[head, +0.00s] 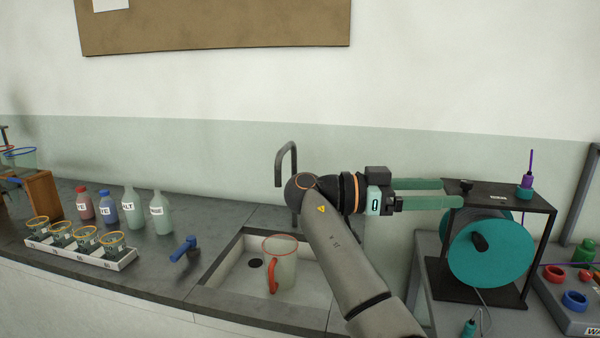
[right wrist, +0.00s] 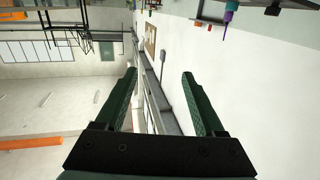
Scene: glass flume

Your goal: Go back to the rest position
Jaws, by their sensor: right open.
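My right gripper (head: 445,194) is open and empty in the head view. Its green fingers point right, in front of the wall, with their tips at the top left of the black reel frame. I cannot tell whether they touch it. In the right wrist view the two green fingers (right wrist: 160,85) stand wide apart with nothing between them. My right arm reaches up from the bottom of the head view and bends right at the wrist. My left gripper is not in view.
A sink (head: 222,284) holds a clear jug (head: 284,262) with a red handle. A faucet (head: 278,165) stands behind. Several bottles (head: 134,214) and a white rack (head: 120,262) of cups stand left. A black frame (head: 547,245) with a teal reel (head: 490,255) stands right.

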